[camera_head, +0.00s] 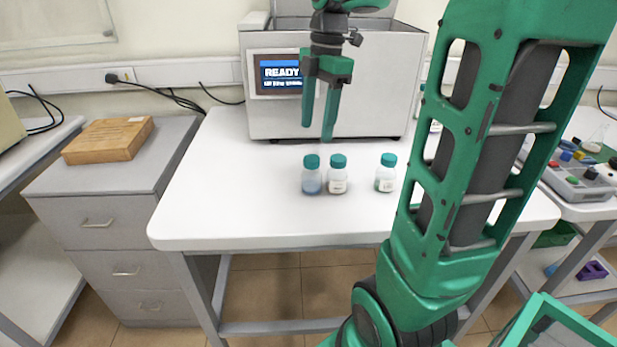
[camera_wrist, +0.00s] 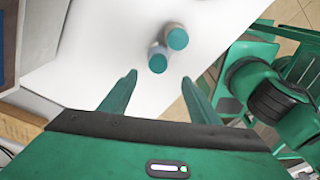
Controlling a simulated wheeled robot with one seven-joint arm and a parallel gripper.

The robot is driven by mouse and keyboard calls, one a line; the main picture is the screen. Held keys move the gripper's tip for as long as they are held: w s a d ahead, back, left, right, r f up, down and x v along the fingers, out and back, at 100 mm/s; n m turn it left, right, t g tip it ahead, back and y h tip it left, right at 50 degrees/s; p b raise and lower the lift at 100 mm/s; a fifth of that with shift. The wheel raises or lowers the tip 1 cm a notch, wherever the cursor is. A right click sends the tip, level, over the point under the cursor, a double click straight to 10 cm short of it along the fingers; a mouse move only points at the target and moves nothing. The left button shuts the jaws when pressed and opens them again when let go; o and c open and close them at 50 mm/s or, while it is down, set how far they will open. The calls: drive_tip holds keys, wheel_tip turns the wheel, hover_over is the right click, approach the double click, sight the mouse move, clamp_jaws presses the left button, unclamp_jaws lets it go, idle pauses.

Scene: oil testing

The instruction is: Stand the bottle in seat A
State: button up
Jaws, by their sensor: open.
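Three small clear bottles with teal caps stand upright on the white table: a left one with bluish contents (camera_head: 311,181), a middle one (camera_head: 337,181) close beside it, and a right one (camera_head: 385,179) set apart. My gripper (camera_head: 317,130) points down, open and empty, above the table behind the left and middle bottles, in front of the machine. In the wrist view, two capped bottles (camera_wrist: 158,62) (camera_wrist: 175,38) show beyond the open fingertips (camera_wrist: 159,77), not touched by them. I cannot make out a seat marked A.
A grey machine (camera_head: 350,112) with a screen reading READY stands at the back of the table (camera_head: 240,215). A wooden box (camera_head: 108,140) lies on the left cabinet. My arm hides the table's right part. The front left of the table is clear.

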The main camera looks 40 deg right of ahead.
sight(311, 158)
drive_tip(key=shift+w+d+r+n, duration=0.1)
drive_tip(key=shift+w+n, duration=0.2)
drive_tip(key=shift+n, duration=0.1)
drive_tip(key=shift+w+f, duration=0.1)
drive_tip(key=shift+f, duration=0.1)
drive_tip(key=f, duration=0.3)
drive_tip(key=a+f, duration=0.1)
drive_tip(key=f, duration=0.6)
drive_tip(key=shift+a+f, duration=0.1)
drive_tip(key=shift+a, duration=0.05)
clamp_jaws()
